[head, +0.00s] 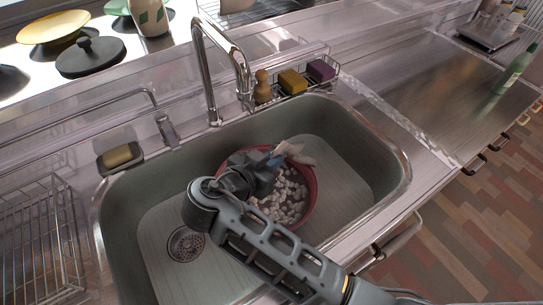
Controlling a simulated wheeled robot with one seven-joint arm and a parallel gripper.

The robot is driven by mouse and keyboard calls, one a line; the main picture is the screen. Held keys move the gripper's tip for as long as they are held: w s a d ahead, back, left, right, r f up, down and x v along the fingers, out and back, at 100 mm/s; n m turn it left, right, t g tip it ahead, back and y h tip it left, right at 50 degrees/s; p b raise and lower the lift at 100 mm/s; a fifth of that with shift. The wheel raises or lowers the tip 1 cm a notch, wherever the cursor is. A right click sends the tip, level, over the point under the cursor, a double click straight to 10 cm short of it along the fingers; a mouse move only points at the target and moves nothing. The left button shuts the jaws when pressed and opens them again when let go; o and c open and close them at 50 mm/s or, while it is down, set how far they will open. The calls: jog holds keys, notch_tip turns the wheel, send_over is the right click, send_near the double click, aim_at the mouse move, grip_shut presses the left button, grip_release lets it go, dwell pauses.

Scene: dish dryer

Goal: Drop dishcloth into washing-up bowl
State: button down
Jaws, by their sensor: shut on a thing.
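The red washing-up bowl (308,203) stands in the sink and has many pale lumps, perhaps foam, in it. My gripper (272,160) is over the far part of the bowl, shut on the pale dishcloth (298,152). The cloth sticks out to the right of the fingers, above the bowl's far rim. My wrist and arm hide the bowl's left and near parts. I cannot tell whether the cloth touches the rim.
The steel sink (140,215) surrounds the bowl, with a drain (185,244) at left. A tall tap (207,75) rises behind. A caddy holds a yellow sponge (292,81), a purple sponge (321,70) and a brush (262,88). A wire rack (40,240) stands left; the right counter (440,90) is mostly clear.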

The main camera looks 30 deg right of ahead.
jog(key=shift+f+b, duration=1.05)
jog(key=shift+f, duration=1.05)
grip_release()
jog(key=a+r+y+p, duration=0.1)
jog(key=p, duration=0.1)
jog(key=r+g+y+p, duration=0.1)
jog(key=r+p, duration=0.1)
jog(key=p, duration=0.1)
jog(key=s+a+r+y+p, duration=0.1)
jog(key=r+y+p, duration=0.1)
jog(key=p, duration=0.1)
jog(key=shift+s+a+g, duration=0.1)
jog(key=shift+a+g, duration=0.25)
jog(key=shift+g, duration=0.05)
jog(key=shift+a, duration=0.1)
